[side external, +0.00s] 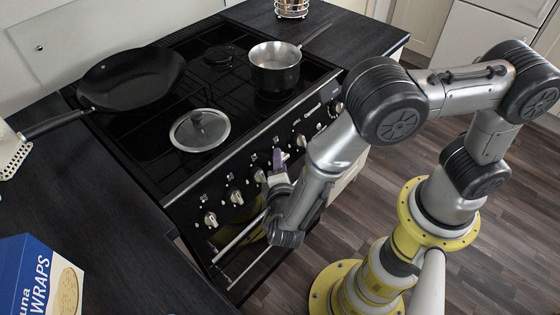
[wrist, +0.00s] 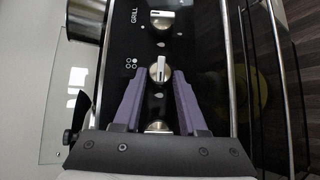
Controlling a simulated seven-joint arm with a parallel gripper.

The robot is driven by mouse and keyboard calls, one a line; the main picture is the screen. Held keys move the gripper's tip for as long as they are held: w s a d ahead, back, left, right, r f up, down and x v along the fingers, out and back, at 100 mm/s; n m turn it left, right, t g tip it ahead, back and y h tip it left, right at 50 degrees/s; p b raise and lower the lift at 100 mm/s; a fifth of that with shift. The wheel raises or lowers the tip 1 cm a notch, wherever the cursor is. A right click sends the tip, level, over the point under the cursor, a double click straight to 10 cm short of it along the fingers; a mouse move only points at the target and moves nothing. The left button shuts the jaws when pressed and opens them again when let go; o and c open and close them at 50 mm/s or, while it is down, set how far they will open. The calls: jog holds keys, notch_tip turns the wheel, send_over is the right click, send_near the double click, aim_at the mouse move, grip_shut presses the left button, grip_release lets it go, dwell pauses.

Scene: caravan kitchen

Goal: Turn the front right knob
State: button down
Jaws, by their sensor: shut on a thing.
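The cooker's front panel carries a row of silver knobs. In the wrist view, the front right knob (wrist: 160,69) sits between my two purple fingertips, beside a four-dot mark with one filled dot. Its bar runs up and down in that picture, while the bar of the knob marked GRILL (wrist: 161,20) lies across. My gripper (wrist: 159,76) is shut on the front right knob. In the side external view, my gripper (side external: 277,160) is at the middle of the panel and hides the held knob there.
On the black hob (side external: 160,160) are a black frying pan (side external: 130,78), a glass lid (side external: 200,130) and a saucepan (side external: 275,67). Other knobs (side external: 236,197) line the panel on both sides of my gripper. An oven handle (side external: 238,238) runs below. A wraps box (side external: 40,280) stands front left.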

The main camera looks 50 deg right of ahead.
dwell(0.4)
jog(key=shift+c, duration=2.3)
grip_release()
jog(key=s+a+r, duration=0.3)
jog(key=r, duration=0.5)
jog(key=shift+s+a+r, duration=0.15)
jog(key=shift+s+r, duration=0.05)
jog(key=shift+r, duration=0.05)
